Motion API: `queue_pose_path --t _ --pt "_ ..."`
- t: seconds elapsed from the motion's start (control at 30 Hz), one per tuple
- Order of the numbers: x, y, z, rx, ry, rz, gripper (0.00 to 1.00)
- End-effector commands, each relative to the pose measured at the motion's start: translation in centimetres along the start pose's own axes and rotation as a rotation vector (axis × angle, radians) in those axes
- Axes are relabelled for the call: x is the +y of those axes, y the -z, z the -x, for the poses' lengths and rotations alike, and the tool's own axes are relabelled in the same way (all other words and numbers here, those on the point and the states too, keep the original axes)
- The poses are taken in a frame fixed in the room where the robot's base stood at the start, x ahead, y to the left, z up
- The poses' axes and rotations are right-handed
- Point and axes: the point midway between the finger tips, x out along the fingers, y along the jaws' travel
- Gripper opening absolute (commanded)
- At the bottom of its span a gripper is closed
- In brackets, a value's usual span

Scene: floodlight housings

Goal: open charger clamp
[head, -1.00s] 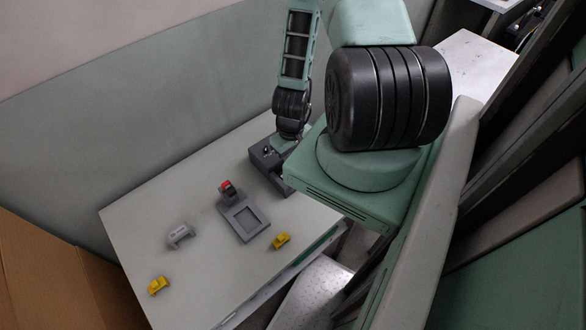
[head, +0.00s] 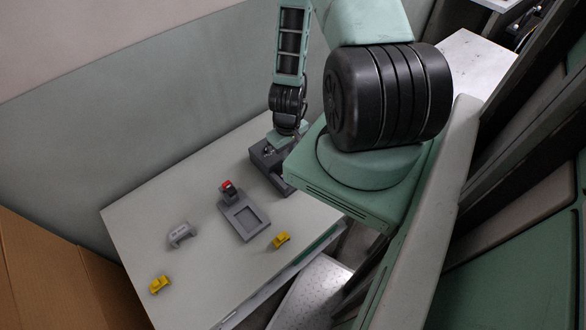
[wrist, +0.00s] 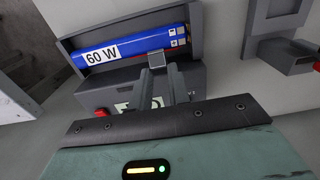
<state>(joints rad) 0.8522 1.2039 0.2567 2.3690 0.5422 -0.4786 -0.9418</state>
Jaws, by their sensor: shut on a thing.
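The dark grey charger (head: 262,160) stands at the back edge of the table; it also shows in the wrist view (wrist: 130,88). A blue battery labelled 60 W (wrist: 125,52) lies in its recess. The small grey clamp (wrist: 157,59) stands at the battery's near side, towards its right end. My gripper (wrist: 160,78) is shut on the clamp, with one finger on each side of it. The fingers hide part of the charger front and its label. In the head view my gripper is above the charger, its fingertips mostly hidden.
A grey fixture (head: 256,225) with a red-topped block (head: 228,187) stands near the charger. A grey bracket (head: 181,234) and two yellow pieces (head: 160,285) (head: 281,240) lie on the table (head: 145,215). A wall rises behind the table. A cardboard box (head: 50,285) is at left.

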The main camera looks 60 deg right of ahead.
Motion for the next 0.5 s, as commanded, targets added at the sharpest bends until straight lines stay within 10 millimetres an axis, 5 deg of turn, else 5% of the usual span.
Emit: queue_pose_path --t 0.5 --pt "0.04 0.94 0.17 0.007 -0.003 0.003 0.05"
